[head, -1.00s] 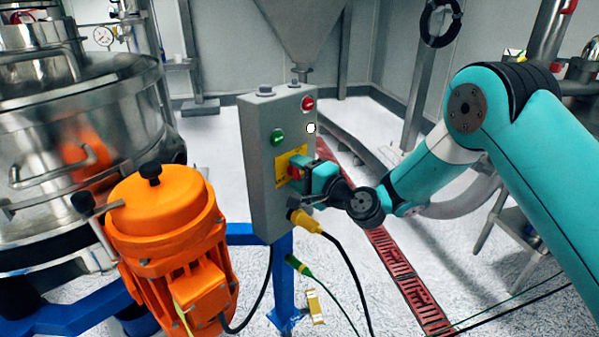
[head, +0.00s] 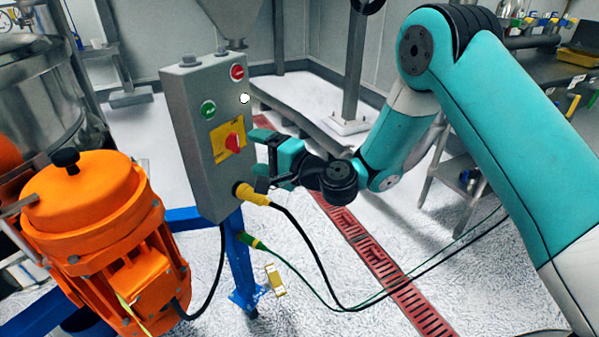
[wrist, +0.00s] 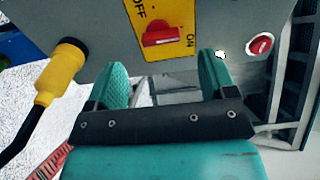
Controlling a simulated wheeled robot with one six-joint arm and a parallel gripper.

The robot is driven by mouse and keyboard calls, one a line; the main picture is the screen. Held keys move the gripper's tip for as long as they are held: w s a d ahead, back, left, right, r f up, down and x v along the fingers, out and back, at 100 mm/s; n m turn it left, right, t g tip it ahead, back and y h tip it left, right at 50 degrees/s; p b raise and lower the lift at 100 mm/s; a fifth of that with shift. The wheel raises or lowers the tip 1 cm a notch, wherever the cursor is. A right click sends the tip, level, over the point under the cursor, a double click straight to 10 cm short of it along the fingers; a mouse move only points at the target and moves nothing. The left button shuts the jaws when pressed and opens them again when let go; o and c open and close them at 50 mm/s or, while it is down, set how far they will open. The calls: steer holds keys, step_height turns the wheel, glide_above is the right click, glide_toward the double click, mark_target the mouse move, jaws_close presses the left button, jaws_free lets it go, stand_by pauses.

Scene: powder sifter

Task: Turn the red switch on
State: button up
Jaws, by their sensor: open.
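The red switch (head: 233,142) sits on a yellow plate (head: 219,153) on the front of a grey control box (head: 200,177). In the wrist view the red switch (wrist: 163,35) is a bar lying roughly left to right, with OFF at its upper left and ON at its lower right. I cannot tell for sure which label it points to. My gripper (head: 257,153) is open and empty, just right of the switch and apart from it. In the wrist view my gripper's two teal fingers (wrist: 162,78) stand apart below the switch.
A green button (head: 208,110) and a red button (head: 237,72) are above the switch. A yellow cable plug (head: 250,194) sticks out below it, close to my lower finger. An orange motor (head: 95,215) stands at the left. The floor right of the box has a red grating (head: 365,250).

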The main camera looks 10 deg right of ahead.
steer(key=b+v, duration=0.9)
steer(key=v, duration=0.2)
steer(key=shift+b, duration=0.3)
